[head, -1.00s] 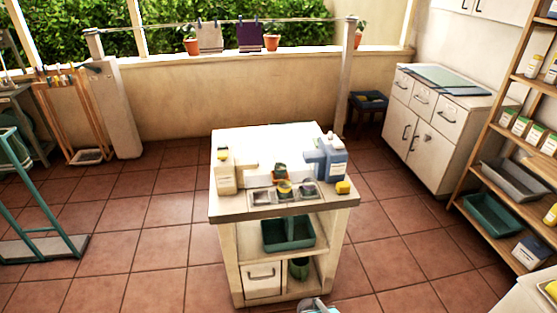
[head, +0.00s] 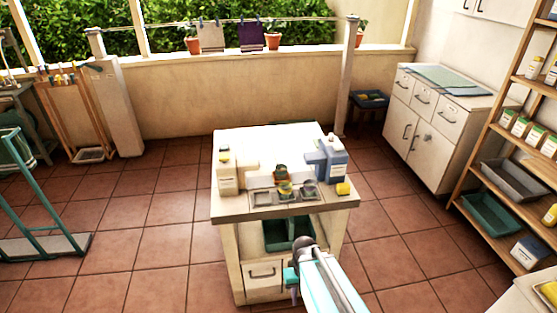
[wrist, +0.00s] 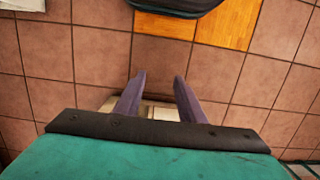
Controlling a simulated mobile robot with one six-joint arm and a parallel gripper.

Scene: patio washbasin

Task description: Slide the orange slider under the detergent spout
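A white-topped stand (head: 230,212) in the head view holds a small green piece (head: 281,171) with a little orange at its base, probably the orange slider. In front of it are a yellow-green item (head: 285,189) and grey square trays (head: 262,199). A blue jug (head: 336,160) with a left-pointing spout (head: 313,158) stands on the right; a cream bottle (head: 227,178) with a right-pointing spout (head: 247,164) stands on the left. I cannot tell which is detergent. My gripper (wrist: 159,77) is open and empty, below and in front of the worktop.
A yellow block (head: 343,188) lies at the worktop's right front. A green bin (head: 275,234) sits on the shelf below, partly hidden by my arm. A cabinet (head: 428,128) and wooden shelves (head: 487,145) stand to the right. The back of the worktop is clear.

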